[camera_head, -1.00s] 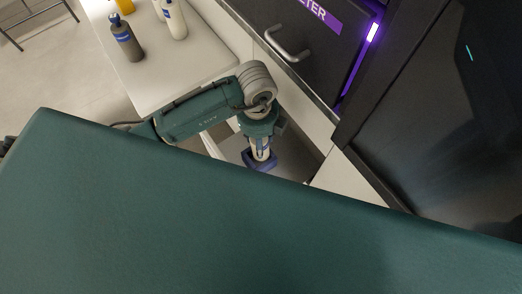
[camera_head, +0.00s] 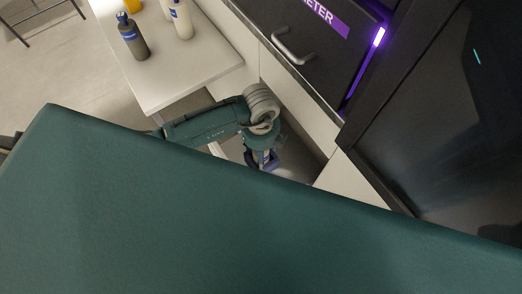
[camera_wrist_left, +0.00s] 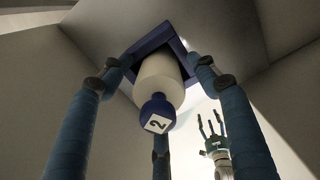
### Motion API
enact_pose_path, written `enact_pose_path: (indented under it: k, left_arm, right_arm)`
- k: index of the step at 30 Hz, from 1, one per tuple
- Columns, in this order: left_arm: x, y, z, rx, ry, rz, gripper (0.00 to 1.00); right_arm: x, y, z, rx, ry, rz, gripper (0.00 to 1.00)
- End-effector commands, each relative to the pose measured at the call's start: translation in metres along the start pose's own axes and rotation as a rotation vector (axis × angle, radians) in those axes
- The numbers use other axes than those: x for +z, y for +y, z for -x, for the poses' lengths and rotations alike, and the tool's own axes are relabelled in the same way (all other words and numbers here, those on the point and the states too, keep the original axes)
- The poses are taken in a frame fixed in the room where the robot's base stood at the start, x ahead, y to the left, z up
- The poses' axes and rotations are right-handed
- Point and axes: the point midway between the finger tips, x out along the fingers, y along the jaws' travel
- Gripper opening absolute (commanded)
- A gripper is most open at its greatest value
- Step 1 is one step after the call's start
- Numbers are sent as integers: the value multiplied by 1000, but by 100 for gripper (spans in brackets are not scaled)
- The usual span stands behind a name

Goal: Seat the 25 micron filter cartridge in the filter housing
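A pale cylinder (camera_wrist_left: 162,78) with a dark blue cap (camera_wrist_left: 157,113) marked "2" is in the left wrist view. It stands within a square dark blue frame (camera_wrist_left: 148,42). No "25 micron" marking can be read, so I cannot tell whether it is the cartridge. My left gripper (camera_head: 264,160) is low beside the white cabinet. Its blue fingers are spread around the cylinder, with their tips near the frame, and look open. A second gripper, apparently my right one (camera_wrist_left: 213,138), has spread fingers and looks empty. No filter housing can be clearly identified.
A white table (camera_head: 195,75) with a grey bottle (camera_head: 134,40) and a white bottle (camera_head: 181,20) is at upper left. A dark cabinet with a metal handle (camera_head: 293,47) and a black panel (camera_head: 440,110) stand to the right. The large green surface seems mine.

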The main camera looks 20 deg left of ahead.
Motion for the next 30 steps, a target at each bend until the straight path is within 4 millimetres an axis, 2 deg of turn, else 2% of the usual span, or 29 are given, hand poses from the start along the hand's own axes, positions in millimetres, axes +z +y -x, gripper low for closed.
enact_pose_path:
  k: [5, 10, 24, 30]
  left_arm:
    - [0, 0, 0, 0, 0, 0, 60]
    - [0, -1, 10, -4, 0, -1, 60]
    - [1, -1, 102, -4, -3, -1, 60]
    - [0, 0, 120, -1, -1, 0, 60]
  right_arm:
    - [4, 1, 0, 1, -6, 0, 60]
    - [6, 0, 0, 0, -10, 1, 60]
    - [7, -3, -13, -3, -9, 2, 60]
    - [7, -6, -15, -7, -8, 1, 60]
